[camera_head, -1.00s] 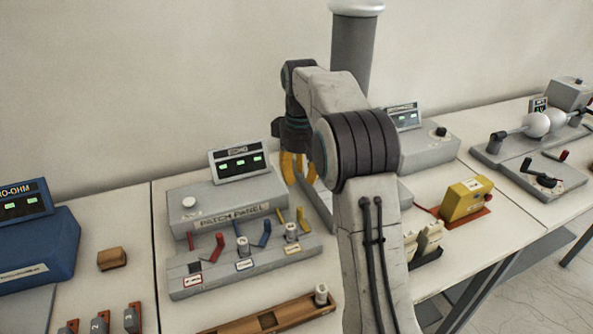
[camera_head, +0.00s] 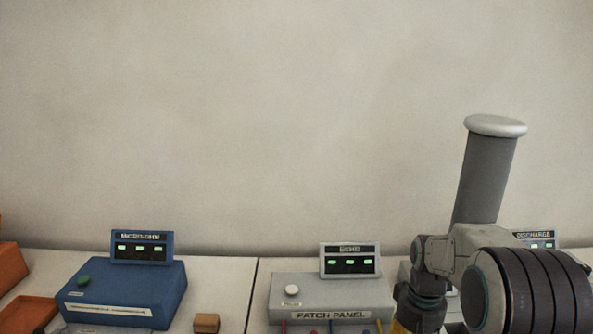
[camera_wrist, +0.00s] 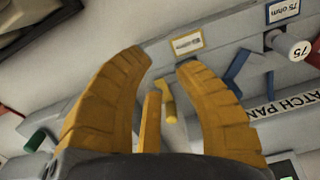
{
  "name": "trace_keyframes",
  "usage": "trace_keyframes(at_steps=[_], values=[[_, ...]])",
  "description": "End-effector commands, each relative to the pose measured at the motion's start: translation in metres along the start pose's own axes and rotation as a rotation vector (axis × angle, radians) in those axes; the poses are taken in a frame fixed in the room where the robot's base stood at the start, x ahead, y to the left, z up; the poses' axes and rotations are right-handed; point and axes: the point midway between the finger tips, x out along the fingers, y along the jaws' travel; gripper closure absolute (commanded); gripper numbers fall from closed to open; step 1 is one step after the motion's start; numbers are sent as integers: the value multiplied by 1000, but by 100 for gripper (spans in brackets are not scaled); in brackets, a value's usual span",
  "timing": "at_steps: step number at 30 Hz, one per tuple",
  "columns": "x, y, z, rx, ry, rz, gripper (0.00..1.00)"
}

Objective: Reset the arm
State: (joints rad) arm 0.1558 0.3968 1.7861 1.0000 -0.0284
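My gripper (camera_wrist: 162,60) shows in the wrist view as two yellow ribbed fingers, spread apart with a gap between their tips. A yellow lever (camera_wrist: 170,108) of the patch panel shows beyond the gap, and nothing is seen held. In the head view my arm (camera_head: 520,290) is folded at the lower right, beside the grey patch panel (camera_head: 330,303). The gripper is mostly hidden there behind the arm and below the picture's edge. The patch panel's label also shows in the wrist view (camera_wrist: 285,105).
A blue micro-ohm box (camera_head: 125,290) and a small wooden block (camera_head: 206,323) stand left of the panel. An orange bin (camera_head: 10,268) is at the far left. A discharge display (camera_head: 535,240) shows behind my arm. The wall above the tables is bare.

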Motion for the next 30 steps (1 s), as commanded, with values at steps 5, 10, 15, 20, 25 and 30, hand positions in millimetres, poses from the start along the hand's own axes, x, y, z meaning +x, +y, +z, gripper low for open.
trace_keyframes(at_steps=[5, 10, 15, 20, 25, 30], values=[[-11, -9, 74, 3, 12, 1, 72], [-20, -16, 139, -22, 41, 2, 72], [-28, -21, 190, -52, 94, 1, 72], [-40, -24, 212, -77, 191, -3, 72], [-62, -28, 214, -99, 309, -9, 72], [-73, -31, 215, -115, 373, -15, 72]])
